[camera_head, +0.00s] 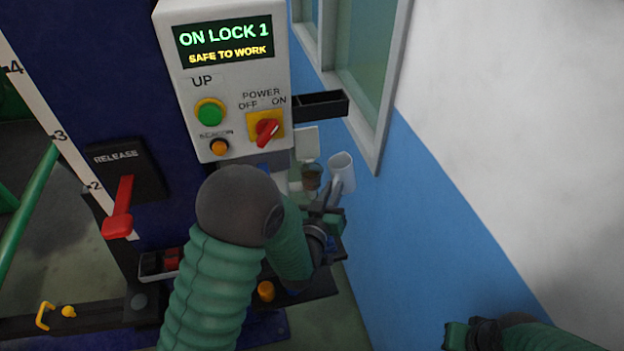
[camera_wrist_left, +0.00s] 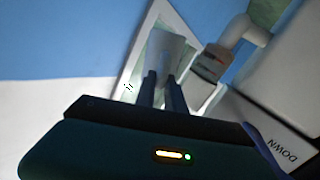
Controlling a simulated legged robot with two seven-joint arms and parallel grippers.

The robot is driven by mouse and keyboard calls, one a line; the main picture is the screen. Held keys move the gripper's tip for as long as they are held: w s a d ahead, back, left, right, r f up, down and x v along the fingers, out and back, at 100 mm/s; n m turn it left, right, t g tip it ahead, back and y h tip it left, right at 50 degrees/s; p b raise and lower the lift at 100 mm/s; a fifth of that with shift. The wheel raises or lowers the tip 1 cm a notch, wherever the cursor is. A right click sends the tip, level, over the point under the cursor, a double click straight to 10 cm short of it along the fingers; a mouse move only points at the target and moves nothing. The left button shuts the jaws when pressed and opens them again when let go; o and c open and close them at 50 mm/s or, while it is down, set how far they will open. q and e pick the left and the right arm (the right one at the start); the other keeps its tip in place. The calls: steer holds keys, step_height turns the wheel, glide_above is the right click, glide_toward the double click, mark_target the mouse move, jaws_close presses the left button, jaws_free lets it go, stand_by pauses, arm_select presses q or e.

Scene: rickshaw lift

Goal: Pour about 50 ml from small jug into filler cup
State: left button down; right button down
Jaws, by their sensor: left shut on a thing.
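The small jug (camera_head: 342,168) is a pale, whitish vessel right of the control box, close to the wall and upright or slightly tilted. My left gripper (camera_head: 330,200) is shut on it, and in the left wrist view both fingers close on the jug (camera_wrist_left: 168,52). A small see-through cup with brownish contents, which looks like the filler cup (camera_head: 312,176), stands just left of the jug; the two look close, and I cannot tell if they touch. It shows right of the jug in the left wrist view (camera_wrist_left: 211,62). My right gripper (camera_head: 462,334) is at the lower right, apart from both; its fingers are unclear.
The control box (camera_head: 222,120) reads "ON LOCK 1, SAFE TO WORK". A dark tray (camera_head: 320,105) juts from its right side. A red release lever (camera_head: 120,208) is at the left. The blue and white wall (camera_head: 430,200) with a window is close on the right.

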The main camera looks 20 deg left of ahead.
arm_select(q)
steer(key=d+m, duration=0.2)
steer(key=shift+f+m+b, duration=0.25)
steer(key=shift+m+b, duration=0.05)
steer(key=shift+m, duration=0.1)
stand_by(0.3)
